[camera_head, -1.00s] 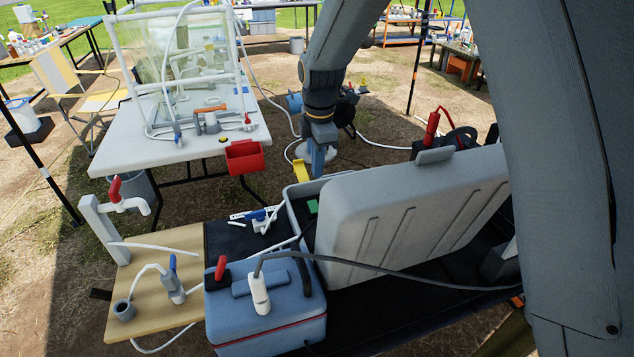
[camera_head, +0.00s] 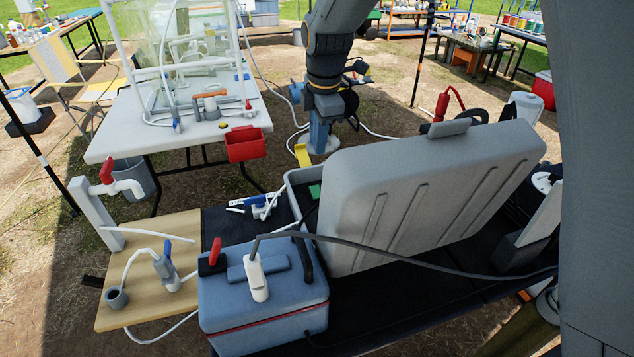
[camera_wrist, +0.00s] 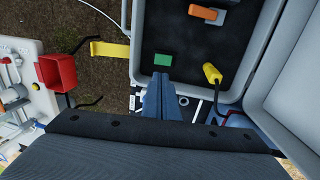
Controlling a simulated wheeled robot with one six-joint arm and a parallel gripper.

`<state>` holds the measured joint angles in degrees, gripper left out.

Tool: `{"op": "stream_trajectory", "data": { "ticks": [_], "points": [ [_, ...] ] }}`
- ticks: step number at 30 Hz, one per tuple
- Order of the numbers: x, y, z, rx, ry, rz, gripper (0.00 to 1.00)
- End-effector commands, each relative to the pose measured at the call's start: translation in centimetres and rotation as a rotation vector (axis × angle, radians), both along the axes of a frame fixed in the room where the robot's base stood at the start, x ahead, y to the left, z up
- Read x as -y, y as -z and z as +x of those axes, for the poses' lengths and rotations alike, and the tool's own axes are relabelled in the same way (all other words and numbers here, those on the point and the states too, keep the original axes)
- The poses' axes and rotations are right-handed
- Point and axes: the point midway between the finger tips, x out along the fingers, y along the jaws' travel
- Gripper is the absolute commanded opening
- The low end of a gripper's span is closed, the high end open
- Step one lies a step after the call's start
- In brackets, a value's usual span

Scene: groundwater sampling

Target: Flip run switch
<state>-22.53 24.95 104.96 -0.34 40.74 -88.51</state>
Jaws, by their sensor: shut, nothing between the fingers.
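An open grey case (camera_head: 294,186) stands on the dark bench, its big lid (camera_head: 425,190) raised on the right. In the wrist view, its black panel (camera_wrist: 185,50) carries an orange lever on a grey mount (camera_wrist: 205,12), a green rectangle (camera_wrist: 162,59) and a yellow plug (camera_wrist: 211,74). No label marks the run switch; the orange lever looks most like a switch. My gripper (camera_wrist: 160,82) is shut and empty. Its tips appear over the panel's near part, just below the green rectangle and well short of the orange lever. Their height above the panel cannot be told.
The raised lid (camera_wrist: 288,80) borders the panel on the right. A yellow bracket (camera_wrist: 108,49) projects at the case's left. A blue cooler box (camera_head: 262,300) with a cable stands in front. A red bin (camera_head: 246,144) hangs from the white table (camera_head: 120,130). Bare ground lies between.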

Motion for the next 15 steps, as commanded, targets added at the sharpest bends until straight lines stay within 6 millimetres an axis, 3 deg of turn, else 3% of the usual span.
{"op": "stream_trajectory", "data": {
  "ticks": [15],
  "points": [
    [0.01, -0.06, -0.21, 0.026, 0.001, 0.01, 0.0]
  ]
}}
